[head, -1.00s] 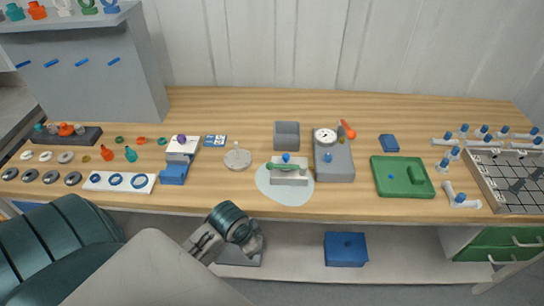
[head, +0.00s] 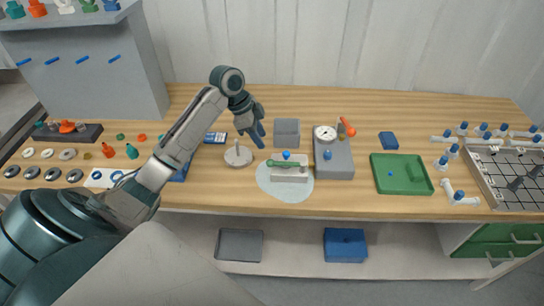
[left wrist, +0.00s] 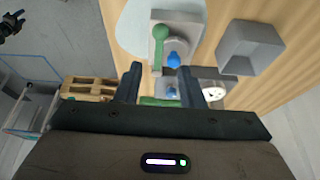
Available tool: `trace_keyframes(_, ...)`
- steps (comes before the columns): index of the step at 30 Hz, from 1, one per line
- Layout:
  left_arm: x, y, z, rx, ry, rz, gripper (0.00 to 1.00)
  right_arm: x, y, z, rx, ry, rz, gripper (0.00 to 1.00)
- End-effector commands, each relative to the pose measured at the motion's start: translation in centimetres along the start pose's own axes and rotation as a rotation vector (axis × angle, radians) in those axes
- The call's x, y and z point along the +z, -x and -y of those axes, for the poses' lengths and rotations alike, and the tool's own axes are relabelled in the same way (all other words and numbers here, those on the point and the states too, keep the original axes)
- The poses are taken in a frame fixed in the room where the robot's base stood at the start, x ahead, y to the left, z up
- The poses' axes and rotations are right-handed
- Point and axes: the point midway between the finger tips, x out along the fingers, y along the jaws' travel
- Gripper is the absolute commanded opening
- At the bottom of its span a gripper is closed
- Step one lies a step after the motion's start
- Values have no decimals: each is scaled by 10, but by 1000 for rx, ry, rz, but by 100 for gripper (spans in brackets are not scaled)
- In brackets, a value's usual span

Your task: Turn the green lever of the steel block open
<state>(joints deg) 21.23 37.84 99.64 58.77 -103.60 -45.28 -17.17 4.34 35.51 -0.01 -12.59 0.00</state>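The steel block (head: 291,177) stands on a pale round mat. Its green lever (head: 283,164) lies lengthwise along the block, with a blue knob (head: 286,155) beside it. My left gripper (head: 258,138) is above the table, behind and left of the block, apart from the lever. In the left wrist view, its two dark fingers (left wrist: 159,84) are spread and empty. There the block (left wrist: 184,26), lever (left wrist: 158,50) and blue knob (left wrist: 173,60) show beyond the fingertips. A dark jointed part at that view's upper left may be my right gripper (left wrist: 11,24); its fingers are unclear.
A grey open box (head: 287,132) stands behind the block. A grey gauge unit (head: 333,160) with a red-orange handle stands close on its right. A pale round stand (head: 238,156) is to its left. A green tray (head: 402,185) lies farther right. The mat's front is clear.

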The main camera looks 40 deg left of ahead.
Motion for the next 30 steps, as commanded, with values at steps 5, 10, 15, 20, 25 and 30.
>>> trace_keyframes(5, -2, -30, -2, 7, 5, -2, 35, -1, 14, -3, 2, 1, 0, 49)
trace_keyframes(10, -2, -62, -2, 4, 5, 0, 35, -2, 24, -6, 4, 2, 1, 49)
trace_keyframes(15, -1, -87, -2, 3, 4, 1, 35, -3, 31, -8, 6, 2, 1, 49)
trace_keyframes(20, 0, -98, -2, 0, 3, 1, 35, -3, 32, -9, 7, 3, 1, 49)
trace_keyframes(25, 0, -100, -2, 0, 2, 2, 35, -3, 32, -9, 6, 3, 0, 49)
trace_keyframes(30, 0, -100, -2, 0, 2, 2, 24, -3, 32, -8, 6, 3, 0, 49)
